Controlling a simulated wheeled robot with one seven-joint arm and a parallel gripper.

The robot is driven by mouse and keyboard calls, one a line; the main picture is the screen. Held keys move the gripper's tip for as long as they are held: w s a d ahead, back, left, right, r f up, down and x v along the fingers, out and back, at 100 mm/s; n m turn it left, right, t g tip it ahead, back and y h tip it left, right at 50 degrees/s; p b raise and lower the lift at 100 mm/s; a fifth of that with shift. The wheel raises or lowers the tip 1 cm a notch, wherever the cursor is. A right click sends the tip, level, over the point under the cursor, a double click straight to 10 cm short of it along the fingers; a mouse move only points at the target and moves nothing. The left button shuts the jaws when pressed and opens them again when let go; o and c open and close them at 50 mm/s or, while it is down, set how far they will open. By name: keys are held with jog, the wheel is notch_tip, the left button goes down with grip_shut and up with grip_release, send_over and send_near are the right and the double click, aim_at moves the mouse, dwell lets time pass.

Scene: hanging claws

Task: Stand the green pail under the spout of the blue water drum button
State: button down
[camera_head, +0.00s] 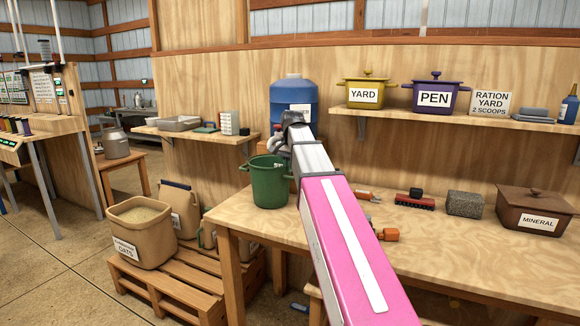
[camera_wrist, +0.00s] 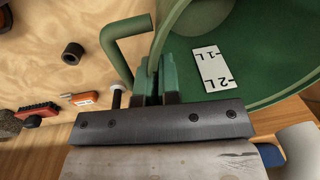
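The green pail (camera_head: 269,186) is upright at the left end of the workbench, with its mouth up. I cannot tell whether its base touches the bench. In the wrist view, my gripper's fingers (camera_wrist: 156,78) pinch the rim of the pail (camera_wrist: 255,75) beside a green side handle, and a white litre-mark label shows inside. In the head view my arm hides the fingertips. The blue water drum (camera_head: 293,92) stands behind the pail against the wall, with a white label. Its spout and button are hidden behind my arm.
The workbench (camera_head: 470,255) holds a red brush (camera_head: 414,199), orange-handled tools, a grey block (camera_head: 465,204) and a brown mineral box (camera_head: 535,210). Yellow (camera_head: 367,93) and purple (camera_head: 435,95) pots stand on the shelf above.

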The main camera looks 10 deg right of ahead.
jog(key=c, duration=1.7)
grip_release()
jog(key=shift+f, duration=0.15)
jog(key=o, duration=0.4)
jog(key=shift+c, duration=0.2)
notch_tip(320, 180, up, 12)
jog(key=shift+s+d, duration=0.35)
jog(key=shift+d, duration=0.05)
